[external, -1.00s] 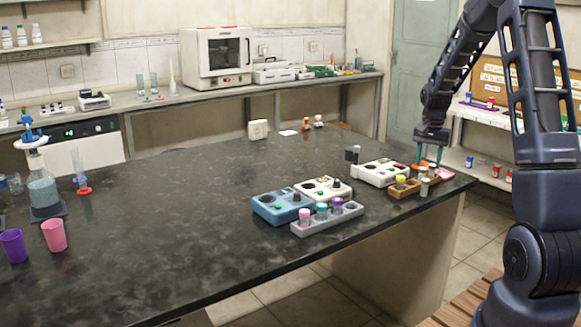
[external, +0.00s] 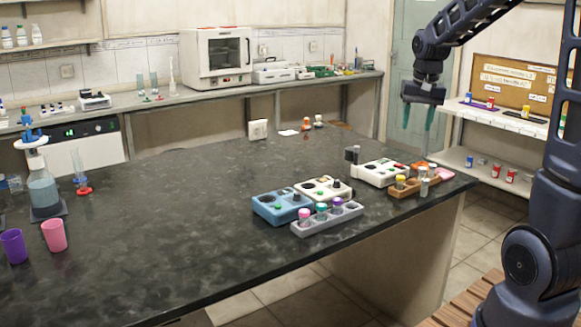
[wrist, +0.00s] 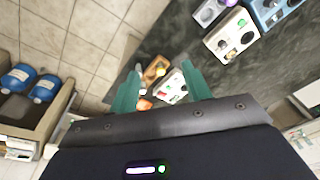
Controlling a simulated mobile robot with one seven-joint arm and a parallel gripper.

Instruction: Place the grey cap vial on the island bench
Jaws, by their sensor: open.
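My gripper (external: 417,129) is open and empty, with its green fingers pointing down, raised above the right end of the dark bench (external: 180,240). In the wrist view the open fingers (wrist: 160,68) frame the bench end below. A vial with a greyish cap (external: 424,187) stands at the right end of the small wooden rack (external: 408,192); its details are too small to be sure. A yellow-capped vial (external: 400,182) stands in the same rack, which also shows in the wrist view (wrist: 155,65). My gripper is well above them, touching nothing.
A white device (external: 378,173) stands behind the wooden rack, with a pink item (external: 440,174) to the right. A grey rack (external: 325,222) with several capped vials and a blue device (external: 280,207) are further left. Bare bench lies left of these.

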